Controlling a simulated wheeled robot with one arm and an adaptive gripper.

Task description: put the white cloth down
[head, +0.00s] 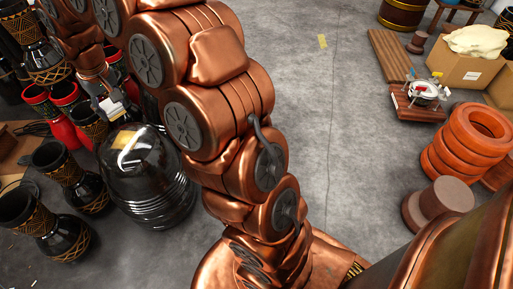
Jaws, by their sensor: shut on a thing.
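My gripper (107,98) is at the upper left, at the end of my copper arm, and points down. It is shut on the white cloth (112,108), which shows only as a small pale patch at the fingertips. The fingers and most of the cloth are too small to make out. In the picture the cloth is just above and left of a glossy black ribbed vessel (150,185). I cannot tell whether it touches anything.
Black goblet drums (62,232) and red ones (66,132) crowd the left. Orange rings (462,145), a brown cylinder (446,197), a wooden board with a device (418,102) and a cardboard box (466,75) bearing a cream bundle (476,40) stand right.

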